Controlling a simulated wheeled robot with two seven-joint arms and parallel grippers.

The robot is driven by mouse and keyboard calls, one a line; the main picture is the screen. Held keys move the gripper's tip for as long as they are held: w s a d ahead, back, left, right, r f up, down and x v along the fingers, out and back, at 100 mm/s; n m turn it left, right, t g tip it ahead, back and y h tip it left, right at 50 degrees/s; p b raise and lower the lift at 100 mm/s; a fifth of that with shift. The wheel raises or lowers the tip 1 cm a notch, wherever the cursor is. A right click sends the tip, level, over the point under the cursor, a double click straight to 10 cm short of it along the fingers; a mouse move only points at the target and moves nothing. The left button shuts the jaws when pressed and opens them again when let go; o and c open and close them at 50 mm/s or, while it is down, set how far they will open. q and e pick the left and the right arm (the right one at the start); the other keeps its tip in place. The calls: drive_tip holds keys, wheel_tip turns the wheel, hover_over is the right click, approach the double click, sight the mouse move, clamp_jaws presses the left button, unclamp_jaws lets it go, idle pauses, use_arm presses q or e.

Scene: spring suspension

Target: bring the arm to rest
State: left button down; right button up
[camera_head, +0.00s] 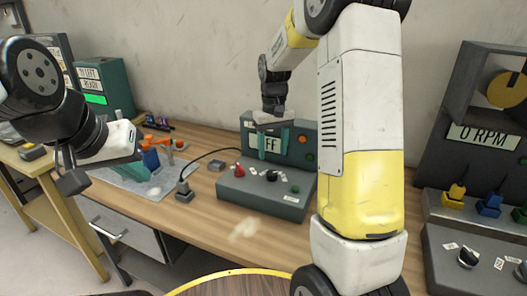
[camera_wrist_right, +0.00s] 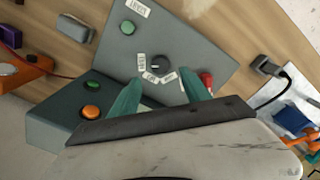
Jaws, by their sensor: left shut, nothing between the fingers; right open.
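My right arm comes down from the top in the head view, its white and yellow links filling the right-centre. My right gripper (camera_head: 272,142) hangs in front of the grey control box (camera_head: 262,200), whose display reads "FF" beside the fingers. In the right wrist view my right gripper (camera_wrist_right: 160,95) shows two teal fingers spread apart, empty, over the box panel (camera_wrist_right: 180,30). I cannot tell whether they touch it. My left gripper (camera_head: 136,146) is shut and empty at the left, above the grey mat (camera_head: 125,180); its fingertips are partly hidden.
The control box has a red knob (camera_head: 239,169), a black dial (camera_wrist_right: 149,69), and green and orange buttons. A black plug (camera_head: 184,191) with a cable stands left of it. An RPM machine (camera_head: 480,139) stands at the right. Bare wooden table (camera_head: 225,225) lies in front.

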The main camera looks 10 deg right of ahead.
drive_tip(key=s+r+t+y, duration=0.1)
drive_tip(key=s+r+t, duration=0.2)
drive_tip(key=s+r, duration=0.7)
drive_tip(key=s+a+r+m+t+y, duration=0.1)
drive_tip(key=s+a+r+t, duration=0.1)
drive_tip(key=s, duration=1.2)
drive_tip(key=shift+a+r+t, duration=0.2)
drive_tip(key=shift+r+t, duration=0.05)
drive_tip(key=shift+t, duration=0.35)
drive_tip(key=shift+s, duration=0.1)
